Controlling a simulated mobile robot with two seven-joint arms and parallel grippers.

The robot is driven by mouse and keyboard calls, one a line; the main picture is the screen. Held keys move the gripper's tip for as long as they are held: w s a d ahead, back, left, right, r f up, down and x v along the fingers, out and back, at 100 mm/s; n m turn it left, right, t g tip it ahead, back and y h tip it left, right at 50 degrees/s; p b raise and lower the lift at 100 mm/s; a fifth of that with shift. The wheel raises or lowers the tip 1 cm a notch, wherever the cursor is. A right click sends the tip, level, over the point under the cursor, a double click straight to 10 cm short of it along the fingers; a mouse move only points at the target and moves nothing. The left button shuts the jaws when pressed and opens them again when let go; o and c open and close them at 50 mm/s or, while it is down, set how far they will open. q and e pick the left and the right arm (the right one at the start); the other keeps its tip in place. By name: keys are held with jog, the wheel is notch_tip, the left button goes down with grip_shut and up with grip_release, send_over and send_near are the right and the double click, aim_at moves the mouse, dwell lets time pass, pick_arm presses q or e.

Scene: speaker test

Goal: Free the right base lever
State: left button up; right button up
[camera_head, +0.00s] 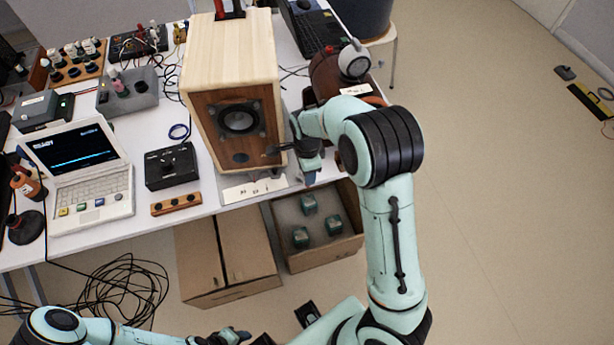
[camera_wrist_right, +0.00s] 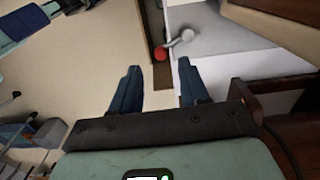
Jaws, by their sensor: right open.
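My right gripper (camera_head: 311,178) is at the plate's front right corner, beside the speaker; my arm partly hides that corner. In the right wrist view a small lever with a red knob (camera_wrist_right: 161,54) and a pale rounded end (camera_wrist_right: 187,35) lies beyond the fingertips. My right gripper (camera_wrist_right: 158,68) is open, with nothing between its blue fingers. The lever cannot be made out in the head view. My left gripper (camera_head: 228,337) is low at the bottom edge, away from the table.
A black control box (camera_head: 171,166), a wooden strip (camera_head: 176,204) and a laptop (camera_head: 90,175) are left of the speaker. A dark red round device (camera_head: 328,75) stands behind my right arm. Cardboard boxes (camera_head: 205,262) sit below the table. The floor at right is mostly clear.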

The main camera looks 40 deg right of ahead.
pick_arm(q)
jog(key=shift+w+r+p, duration=0.45)
jog(key=shift+r, duration=0.25)
pick_arm(e)
notch_tip(320, 180, up, 8)
jog(key=s+a+f+n, duration=0.2)
jog(key=f+n, duration=0.1)
jog(key=f, duration=0.4)
jog(key=s+a+f+n+y, duration=0.1)
jog(key=s+a+f+n, duration=0.15)
jog(key=f, duration=0.35)
jog(key=s+a+f+n, duration=0.1)
jog(key=s+f+n, duration=0.2)
jog(key=f, duration=0.4)
jog(key=s+a+f+n+y, duration=0.1)
jog(key=s+a+f+n, duration=0.3)
jog(key=s, duration=0.4)
jog(key=s+a+f+n+y, duration=0.1)
jog(key=s+a+f+n, duration=0.4)
jog(key=s+a+f, duration=0.1)
jog(key=shift+s+a+g+y, duration=0.4)
jog(key=shift+s+a, duration=0.05)
jog(key=shift+s, duration=0.55)
